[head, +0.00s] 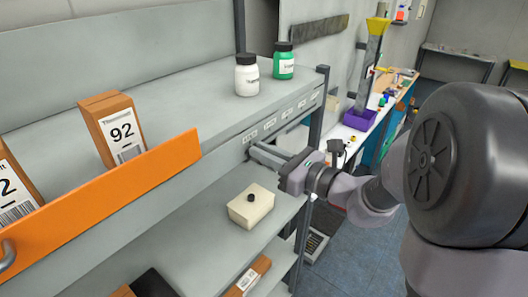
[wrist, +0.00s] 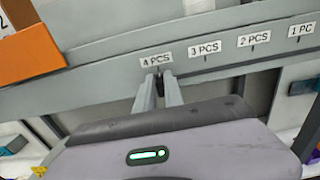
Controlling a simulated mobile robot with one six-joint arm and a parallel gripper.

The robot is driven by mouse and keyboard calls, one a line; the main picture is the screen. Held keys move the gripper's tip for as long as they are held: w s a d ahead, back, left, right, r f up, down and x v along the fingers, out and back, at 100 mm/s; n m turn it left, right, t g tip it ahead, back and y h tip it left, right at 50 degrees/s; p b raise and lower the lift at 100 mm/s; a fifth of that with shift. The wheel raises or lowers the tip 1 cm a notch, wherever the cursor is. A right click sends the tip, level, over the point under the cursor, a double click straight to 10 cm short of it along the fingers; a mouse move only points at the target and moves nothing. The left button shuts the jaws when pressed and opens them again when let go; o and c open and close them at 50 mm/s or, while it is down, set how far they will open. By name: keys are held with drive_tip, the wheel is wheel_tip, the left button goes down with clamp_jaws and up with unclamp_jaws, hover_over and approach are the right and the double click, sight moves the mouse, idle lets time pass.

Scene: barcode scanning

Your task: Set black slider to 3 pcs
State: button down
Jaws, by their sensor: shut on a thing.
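The shelf edge carries a row of white labels in the wrist view: 4 PCS (wrist: 156,60), 3 PCS (wrist: 205,48), 2 PCS (wrist: 254,39) and 1 PC (wrist: 301,29), running left to right. My gripper (wrist: 160,82) has its two fingers reaching up to the edge just below the 4 PCS label. It is shut on the small black slider (wrist: 166,74), which is mostly hidden between the fingertips. In the head view my gripper (head: 256,151) touches the shelf's front edge at the left end of the label row; the slider cannot be made out there.
A white bottle (head: 247,76) and a green bottle (head: 284,62) stand on the shelf above. An orange panel (head: 110,200) with boxes (head: 115,130) behind it is at left. A cream box with a black knob (head: 250,207) sits on the shelf below my gripper.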

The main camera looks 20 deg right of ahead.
sight(270, 133)
idle(0.8)
drive_tip(key=w+d, duration=0.1)
drive_tip(key=d, duration=0.1)
drive_tip(key=w+d, duration=0.3)
drive_tip(key=d, duration=0.1)
drive_tip(key=shift+w+d+b, duration=0.1)
drive_tip(key=shift+w+b, duration=0.15)
drive_tip(key=shift+b, duration=0.1)
drive_tip(key=c, duration=1.4)
unclamp_jaws()
drive_tip(key=shift+c, duration=0.2)
drive_tip(key=shift+s, duration=0.1)
